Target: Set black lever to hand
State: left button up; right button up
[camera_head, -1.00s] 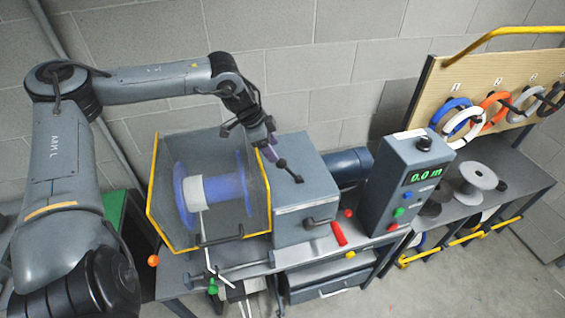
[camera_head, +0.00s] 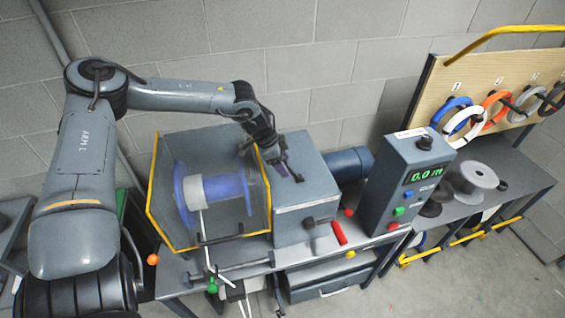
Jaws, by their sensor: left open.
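A short black lever (camera_head: 298,179) sits on top of the grey drive housing (camera_head: 305,200); its far part is covered by my gripper. My left gripper (camera_head: 286,166) is over the housing top from behind and left, open, with its fingertips right by the lever; I cannot tell whether they touch it. A second black knob (camera_head: 309,222) is on the housing's front, beside a red handle (camera_head: 339,233). Any lettering for the lever's positions is too small to read. My right gripper is not in view.
A guarded blue spool (camera_head: 230,186) with a yellow-edged frame is left of the housing. A control box (camera_head: 405,185) showing 0.0 m stands to the right. Coloured coils (camera_head: 497,105) hang on a board at the back right. The concrete wall is close behind.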

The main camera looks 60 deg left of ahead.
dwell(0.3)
pick_arm(q)
grip_shut()
dwell(0.3)
